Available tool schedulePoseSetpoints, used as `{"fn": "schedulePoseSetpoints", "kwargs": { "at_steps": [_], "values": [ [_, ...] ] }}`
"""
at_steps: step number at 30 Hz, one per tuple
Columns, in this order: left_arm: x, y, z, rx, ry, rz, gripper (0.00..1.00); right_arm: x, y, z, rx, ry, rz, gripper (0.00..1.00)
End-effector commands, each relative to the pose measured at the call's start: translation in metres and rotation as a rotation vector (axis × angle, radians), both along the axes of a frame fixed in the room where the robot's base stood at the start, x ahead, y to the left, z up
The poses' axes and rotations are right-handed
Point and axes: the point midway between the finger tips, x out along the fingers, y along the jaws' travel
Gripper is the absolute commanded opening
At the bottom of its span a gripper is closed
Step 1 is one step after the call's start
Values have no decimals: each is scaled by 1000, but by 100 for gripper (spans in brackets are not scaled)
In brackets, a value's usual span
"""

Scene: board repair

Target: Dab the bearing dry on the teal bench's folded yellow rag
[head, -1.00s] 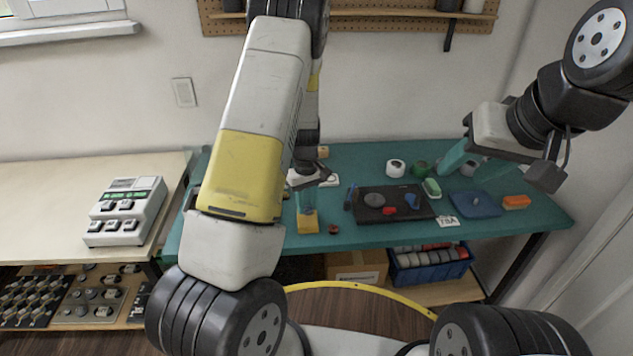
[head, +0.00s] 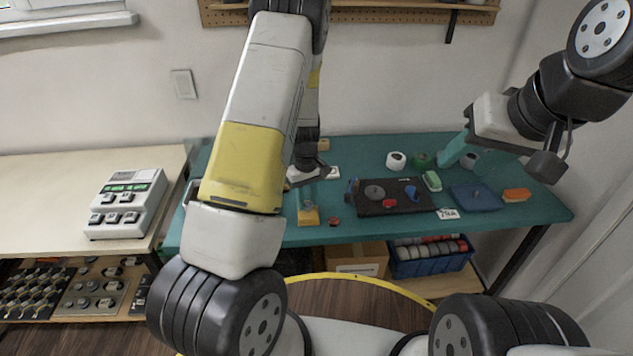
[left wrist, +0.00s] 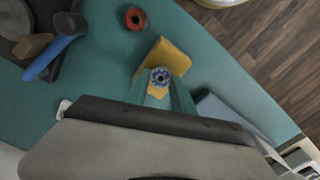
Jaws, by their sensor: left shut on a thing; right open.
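The folded yellow rag (head: 308,217) lies near the front edge of the teal bench (head: 350,235). It also shows in the left wrist view (left wrist: 177,58). My left gripper (head: 308,205) points down over the rag with its teal fingers. In the left wrist view the gripper (left wrist: 161,84) is shut on the bearing (left wrist: 160,76), a small bluish-grey ring with a dark centre. The bearing is over the rag; I cannot tell whether they touch. My right gripper (head: 462,155) is open above the bench's back right, partly hidden by its wrist.
A red ring (head: 334,222) lies just right of the rag. Further right are a dark board (head: 372,208) with parts and a blue mat (head: 487,203) with an orange block (head: 516,195). Tape rolls (head: 396,160) stand behind. A grey-blue object (left wrist: 222,112) lies near the rag.

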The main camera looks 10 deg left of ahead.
Motion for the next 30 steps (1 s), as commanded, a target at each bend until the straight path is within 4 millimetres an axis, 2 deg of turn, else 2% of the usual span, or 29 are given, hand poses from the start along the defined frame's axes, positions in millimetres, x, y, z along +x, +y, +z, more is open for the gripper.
{"fn": "schedulePoseSetpoints", "kwargs": {
  "at_steps": [30],
  "values": [
    [0, 0, -8, 0, 0, 0, 0, 0, 0, 0, 0, 0, 0, 45]
  ]
}}
